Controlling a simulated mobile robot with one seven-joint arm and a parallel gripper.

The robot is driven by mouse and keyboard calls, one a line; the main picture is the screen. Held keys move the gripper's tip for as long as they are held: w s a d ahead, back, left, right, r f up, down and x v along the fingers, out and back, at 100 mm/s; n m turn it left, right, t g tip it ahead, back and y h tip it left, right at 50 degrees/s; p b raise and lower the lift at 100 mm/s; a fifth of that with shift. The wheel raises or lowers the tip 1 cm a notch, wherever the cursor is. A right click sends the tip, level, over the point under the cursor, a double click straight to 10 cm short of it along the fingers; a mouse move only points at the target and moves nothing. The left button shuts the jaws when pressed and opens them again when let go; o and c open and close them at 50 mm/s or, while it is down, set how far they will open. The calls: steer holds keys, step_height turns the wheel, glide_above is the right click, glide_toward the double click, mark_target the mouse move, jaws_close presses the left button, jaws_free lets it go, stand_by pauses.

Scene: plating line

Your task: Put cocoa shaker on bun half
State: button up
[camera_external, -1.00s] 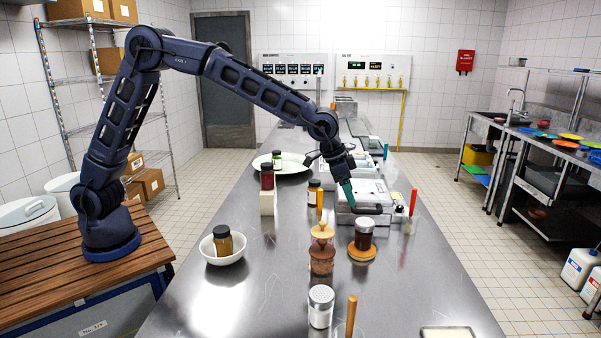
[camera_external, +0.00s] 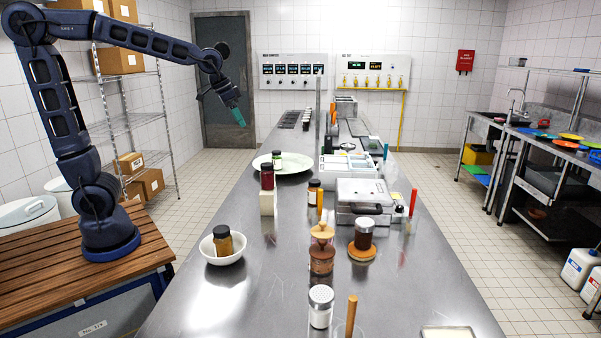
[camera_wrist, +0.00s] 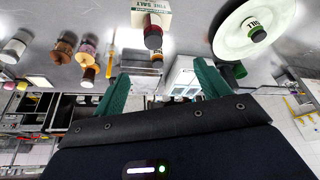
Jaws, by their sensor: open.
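A dark red-brown jar with a lid, seemingly the cocoa shaker (camera_external: 364,232), stands upright on a flat round orange-brown piece, seemingly the bun half (camera_external: 361,253), right of the table's middle. The jar rests on the piece, and nothing holds it. My gripper (camera_external: 236,115) is up in the air at the far left, above and beyond the table's left edge, well away from both. In the wrist view, the two green fingers (camera_wrist: 162,85) are spread with nothing between them. I cannot surely pick out the shaker in that view.
Near the shaker stand a brown jar with a tan top (camera_external: 321,258) and a silver-lidded shaker (camera_external: 320,308). A white bowl (camera_external: 222,256) holding a jar is at left. A red jar (camera_external: 267,177) stands on a white box (camera_external: 267,203). A grey machine (camera_external: 363,192) sits behind the shaker.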

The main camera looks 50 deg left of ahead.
steer(key=s+a+f+n, duration=0.2)
steer(key=s+a, duration=0.6)
steer(key=s, duration=0.3)
steer(key=s+a+f+n+y, duration=0.1)
steer(key=s+a+f+n, duration=0.1)
steer(key=s+a, duration=0.7)
steer(key=s+f, duration=0.1)
steer(key=s, duration=0.2)
steer(key=shift+a, duration=0.3)
